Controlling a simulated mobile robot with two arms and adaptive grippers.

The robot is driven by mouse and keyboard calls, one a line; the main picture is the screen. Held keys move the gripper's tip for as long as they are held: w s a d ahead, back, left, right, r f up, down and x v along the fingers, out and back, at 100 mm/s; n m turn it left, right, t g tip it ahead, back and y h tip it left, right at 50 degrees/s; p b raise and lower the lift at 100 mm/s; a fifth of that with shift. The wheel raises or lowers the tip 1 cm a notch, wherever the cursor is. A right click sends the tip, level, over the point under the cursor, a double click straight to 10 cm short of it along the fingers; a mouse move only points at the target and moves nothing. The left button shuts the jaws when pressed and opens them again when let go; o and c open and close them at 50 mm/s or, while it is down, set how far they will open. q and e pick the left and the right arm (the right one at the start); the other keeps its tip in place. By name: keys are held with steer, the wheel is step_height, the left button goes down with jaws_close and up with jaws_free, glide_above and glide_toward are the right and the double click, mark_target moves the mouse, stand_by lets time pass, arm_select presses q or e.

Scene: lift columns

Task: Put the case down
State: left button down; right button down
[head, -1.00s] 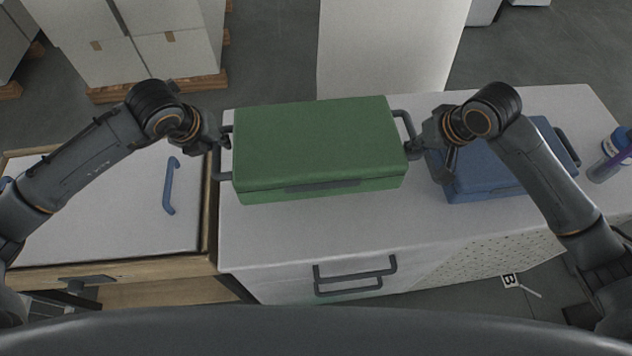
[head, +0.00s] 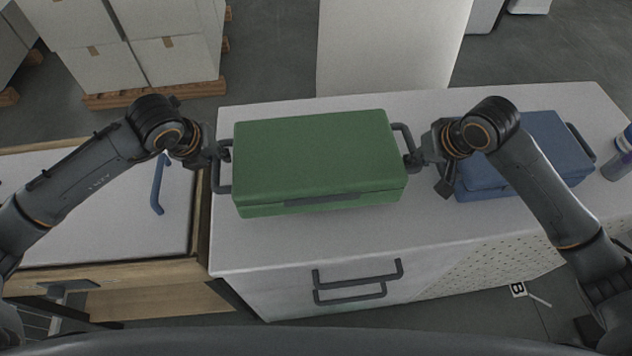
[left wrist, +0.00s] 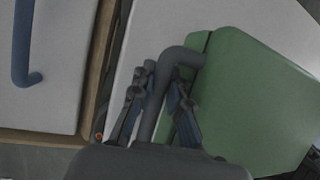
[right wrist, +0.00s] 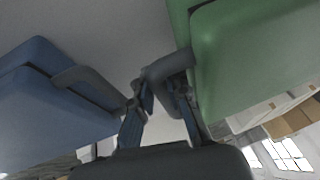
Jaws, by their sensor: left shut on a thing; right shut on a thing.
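The green case (head: 315,158) has a dark handle at each end and is level over the white counter (head: 290,243). I cannot tell from the head view whether its underside touches the counter. My left gripper (head: 222,158) is shut on the case's left handle; the left wrist view shows the fingers (left wrist: 155,108) on either side of the dark bar. My right gripper (head: 412,160) is shut on the right handle, and the right wrist view shows the fingers (right wrist: 165,100) around it.
A blue case (head: 552,150) stands on the counter to the right, close behind my right gripper. A lower wooden unit with a white lid (head: 100,215) and blue handle is at left. Counter in front of the green case is clear.

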arm_select(q)
steer(key=shift+w, duration=0.1)
arm_select(e)
steer(key=shift+w, duration=0.1)
